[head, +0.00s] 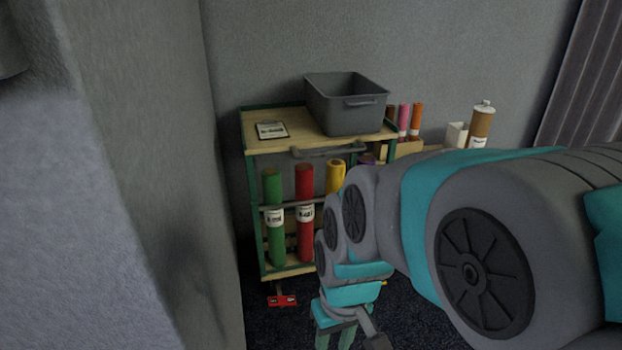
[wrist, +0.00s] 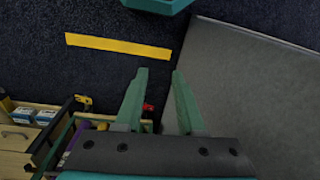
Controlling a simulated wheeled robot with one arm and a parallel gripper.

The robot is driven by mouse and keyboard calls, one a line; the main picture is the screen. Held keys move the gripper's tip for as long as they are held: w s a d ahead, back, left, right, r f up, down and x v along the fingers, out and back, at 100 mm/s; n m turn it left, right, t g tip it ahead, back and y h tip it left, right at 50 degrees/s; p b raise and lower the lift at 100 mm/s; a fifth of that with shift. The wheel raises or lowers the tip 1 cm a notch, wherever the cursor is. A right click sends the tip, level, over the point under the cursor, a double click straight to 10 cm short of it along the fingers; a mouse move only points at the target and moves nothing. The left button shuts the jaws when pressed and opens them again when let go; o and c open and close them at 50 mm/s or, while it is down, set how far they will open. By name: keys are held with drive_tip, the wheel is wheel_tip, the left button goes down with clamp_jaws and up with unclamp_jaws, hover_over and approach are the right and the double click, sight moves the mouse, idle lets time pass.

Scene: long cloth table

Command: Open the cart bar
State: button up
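The cart (head: 295,143) stands against the back wall in the head view, with a green frame and a wooden top. A thin grey bar (head: 284,206) runs across its front at the coloured rolls; its right part is hidden behind my arm. A grey handle (head: 328,151) sits higher, under the top's front edge. My gripper (head: 336,340) hangs low in front of the cart, pointing down. In the wrist view my gripper (wrist: 161,76) is open, its two green fingers apart with nothing held. It is apart from the bar.
A grey bin (head: 345,115) and a clipboard (head: 271,130) lie on the cart top. Green (head: 273,240), red (head: 305,240) and yellow (head: 335,177) rolls stand in the cart. A red pedal (head: 282,300) is at its foot. A grey wall (head: 160,180) is close on the left.

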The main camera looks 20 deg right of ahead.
drive_tip(key=w+f+n+t+h, duration=0.1)
drive_tip(key=w+f+t, duration=0.25)
drive_tip(key=w, duration=1.35)
drive_tip(key=w+f+n+t, duration=0.15)
drive_tip(key=w+t, duration=0.35)
drive_tip(key=w, duration=1.2)
drive_tip(key=w+d+f+t+h, duration=0.3)
drive_tip(key=w+d+f+h, duration=0.1)
drive_tip(key=w+d, duration=0.45)
drive_tip(key=shift+w+d+f+n+t+h, duration=0.25)
drive_tip(key=shift+w+d+n+h, duration=0.6)
drive_tip(key=shift+d+h, duration=1.25)
drive_tip(key=shift+w+d+f+n+t+h, duration=0.1)
drive_tip(key=shift+w+d+n+t+h, duration=0.25)
drive_tip(key=shift+w+d+h, duration=1.75)
drive_tip(key=shift+w+d+f+n+t+h, duration=0.2)
drive_tip(key=shift+d+n+h, duration=0.5)
drive_tip(key=shift+d, duration=2.75)
drive_tip(key=shift+c, duration=0.3)
drive_tip(key=shift+s, duration=0.1)
clamp_jaws()
